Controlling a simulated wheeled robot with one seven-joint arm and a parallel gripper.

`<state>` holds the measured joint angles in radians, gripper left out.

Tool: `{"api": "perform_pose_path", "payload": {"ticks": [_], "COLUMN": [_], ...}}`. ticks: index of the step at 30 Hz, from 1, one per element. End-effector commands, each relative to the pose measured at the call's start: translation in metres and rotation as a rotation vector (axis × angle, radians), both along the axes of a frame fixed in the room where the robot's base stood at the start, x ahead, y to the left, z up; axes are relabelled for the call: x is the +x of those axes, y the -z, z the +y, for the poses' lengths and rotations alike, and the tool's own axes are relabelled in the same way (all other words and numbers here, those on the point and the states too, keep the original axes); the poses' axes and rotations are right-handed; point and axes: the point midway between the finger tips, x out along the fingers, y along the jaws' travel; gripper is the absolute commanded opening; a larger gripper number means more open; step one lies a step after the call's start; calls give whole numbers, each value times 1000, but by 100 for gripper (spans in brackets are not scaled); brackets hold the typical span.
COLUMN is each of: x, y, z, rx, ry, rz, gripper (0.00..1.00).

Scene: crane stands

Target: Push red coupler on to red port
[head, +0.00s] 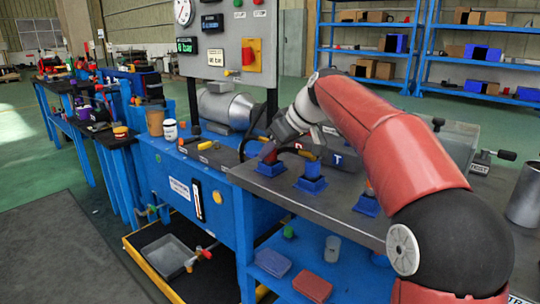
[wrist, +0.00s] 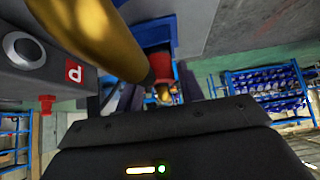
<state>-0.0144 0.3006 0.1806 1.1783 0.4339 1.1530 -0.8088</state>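My gripper (head: 271,143) is low over the leftmost blue stand (head: 270,168) on the bench in the head view. A dark red piece, which looks like the red coupler (head: 267,154), sits at that stand, right by my gripper. In the wrist view the red coupler (wrist: 163,66) shows ahead of the black gripper body, with blue behind it. A thick golden hose (wrist: 95,35) crosses close to the camera and hides part of the fingers. A grey block with a red P label (wrist: 73,72) shows at left, with a round fitting (wrist: 22,48). I cannot tell whether the fingers touch the coupler.
Two more blue stands (head: 311,183) and (head: 366,204) are to the right on the bench (head: 340,207). A grey block with a blue T label (head: 338,159) stands behind them. A gauge panel (head: 228,40) rises at the back. A metal cylinder (head: 524,194) is far right.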

Motion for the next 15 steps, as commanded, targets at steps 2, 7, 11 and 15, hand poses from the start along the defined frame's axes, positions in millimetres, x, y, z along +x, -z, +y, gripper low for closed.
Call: {"api": "perform_pose_path", "payload": {"ticks": [2,7,11,15], "x": [0,0,0,0], "y": [0,0,-2,-7], "z": [0,0,0,0], "rx": [0,0,0,0], "ry": [0,0,1,1], "rz": [0,0,-1,-1], "gripper": [27,5,4,4]}}
